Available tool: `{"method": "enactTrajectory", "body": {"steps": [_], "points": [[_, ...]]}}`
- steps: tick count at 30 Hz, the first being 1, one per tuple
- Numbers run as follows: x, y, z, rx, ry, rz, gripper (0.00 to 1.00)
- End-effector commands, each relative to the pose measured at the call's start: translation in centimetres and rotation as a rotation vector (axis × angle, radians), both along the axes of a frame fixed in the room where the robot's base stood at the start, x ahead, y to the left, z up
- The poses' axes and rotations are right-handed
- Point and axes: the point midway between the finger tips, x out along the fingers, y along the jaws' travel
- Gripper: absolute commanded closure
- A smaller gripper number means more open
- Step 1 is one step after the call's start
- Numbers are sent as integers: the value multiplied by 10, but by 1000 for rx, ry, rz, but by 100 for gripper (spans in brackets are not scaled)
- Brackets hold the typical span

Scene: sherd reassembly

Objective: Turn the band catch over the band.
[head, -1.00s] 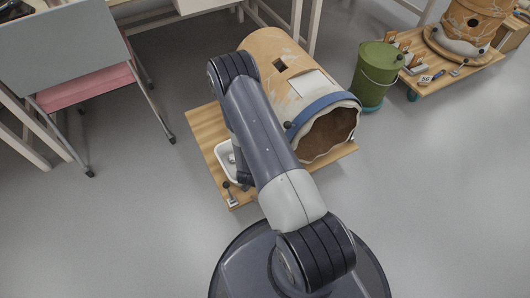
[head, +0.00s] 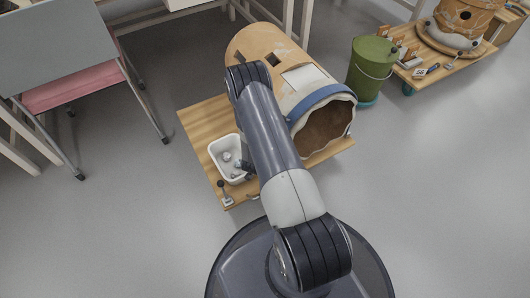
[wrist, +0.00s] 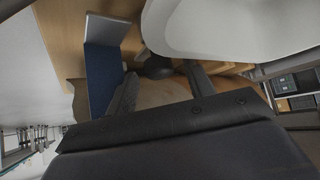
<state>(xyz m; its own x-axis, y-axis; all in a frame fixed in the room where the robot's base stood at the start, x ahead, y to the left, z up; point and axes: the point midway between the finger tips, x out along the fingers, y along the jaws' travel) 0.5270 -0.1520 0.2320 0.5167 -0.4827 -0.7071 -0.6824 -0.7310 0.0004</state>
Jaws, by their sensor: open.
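A large tan jar (head: 258,42) with pale patches lies on its side on a wooden board, its broken open mouth facing front right. A blue band (head: 318,101) runs around it near the mouth; it also shows in the wrist view (wrist: 102,72). My gripper (wrist: 160,74) is open close to the band, mostly hidden behind my arm in the head view. A dark round knob (wrist: 158,66), probably the band catch's, shows between the fingertips in the wrist view. I cannot tell whether the fingers touch it. The rest of the catch is hidden.
A white tub (head: 229,150) holding small pieces stands on the board (head: 196,118), close to my gripper. A green bucket (head: 367,75) stands right of the jar. A second board (head: 440,68) bears another jar. A pink-seated chair (head: 78,92) stands left. Front floor is clear.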

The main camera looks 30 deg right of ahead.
Motion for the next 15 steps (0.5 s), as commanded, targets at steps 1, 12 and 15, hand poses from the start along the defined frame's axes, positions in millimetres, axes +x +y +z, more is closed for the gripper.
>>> {"method": "enactTrajectory", "body": {"steps": [1, 12, 15], "points": [[0, 0, 0, 0, 0, 0, 49], [0, 0, 0, 0, 0, 0, 78], [0, 0, 0, 0, 0, 0, 86]]}}
